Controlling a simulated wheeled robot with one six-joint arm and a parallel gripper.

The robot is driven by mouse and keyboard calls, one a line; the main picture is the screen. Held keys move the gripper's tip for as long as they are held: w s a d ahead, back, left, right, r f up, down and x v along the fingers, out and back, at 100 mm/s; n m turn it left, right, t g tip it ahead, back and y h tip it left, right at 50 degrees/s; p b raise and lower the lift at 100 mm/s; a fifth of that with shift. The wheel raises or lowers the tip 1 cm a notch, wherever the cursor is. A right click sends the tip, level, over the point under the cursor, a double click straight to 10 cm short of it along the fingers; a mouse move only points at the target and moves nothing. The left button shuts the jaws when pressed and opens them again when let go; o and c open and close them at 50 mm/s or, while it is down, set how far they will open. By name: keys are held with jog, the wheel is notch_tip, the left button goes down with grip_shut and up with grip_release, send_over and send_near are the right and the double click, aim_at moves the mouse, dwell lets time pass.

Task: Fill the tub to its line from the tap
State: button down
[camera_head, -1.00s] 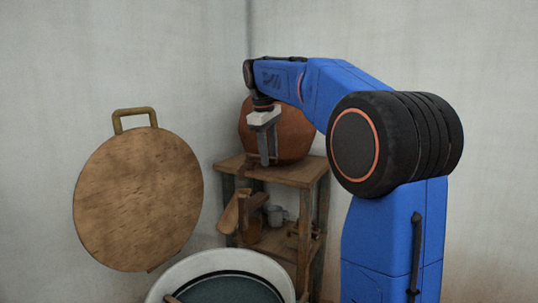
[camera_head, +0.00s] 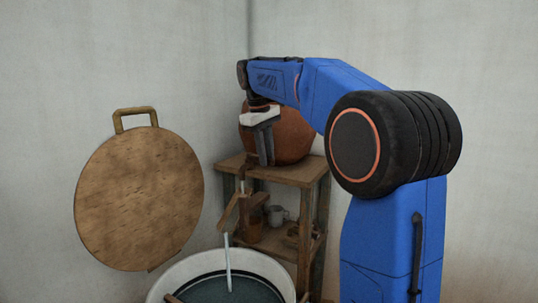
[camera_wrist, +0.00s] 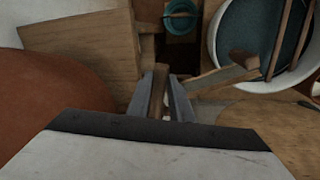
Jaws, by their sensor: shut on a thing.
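The white tub (camera_head: 272,263) stands on the floor at the bottom of the head view, with a dark line around its inner wall. Blue-green water (camera_head: 215,290) lies below that line. A thin pale stream (camera_head: 228,262) falls into the tub from the wooden tap spout (camera_head: 230,210). My gripper (camera_head: 265,160) is at the tap, in front of the clay pot (camera_head: 295,135). In the wrist view its fingers are shut on the wooden tap handle (camera_wrist: 158,88). The tub also shows there (camera_wrist: 224,32).
The pot stands on a wooden shelf stand (camera_head: 290,172), with a mug (camera_head: 277,214) on its lower shelf. A round wooden lid (camera_head: 138,200) leans on the left wall. A wooden stick (camera_wrist: 280,38) crosses the tub. A teal vessel (camera_wrist: 181,16) shows in the wrist view.

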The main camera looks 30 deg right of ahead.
jog(key=shift+s+a+m+g, duration=0.15)
jog(key=shift+a+m+g, duration=0.15)
jog(key=shift+a+m, duration=0.95)
jog(key=shift+d+m, duration=0.25)
jog(key=c, duration=1.6)
grip_release()
jog(key=shift+r, duration=0.1)
jog(key=r, duration=0.4)
jog(key=a+r, duration=0.1)
jog(key=r, duration=0.2)
jog(key=a+r, duration=0.1)
jog(key=r, duration=0.3)
jog(key=shift+s+a+r, duration=0.15)
jog(key=shift+a+r, duration=0.05)
jog(key=shift+r, duration=0.1)
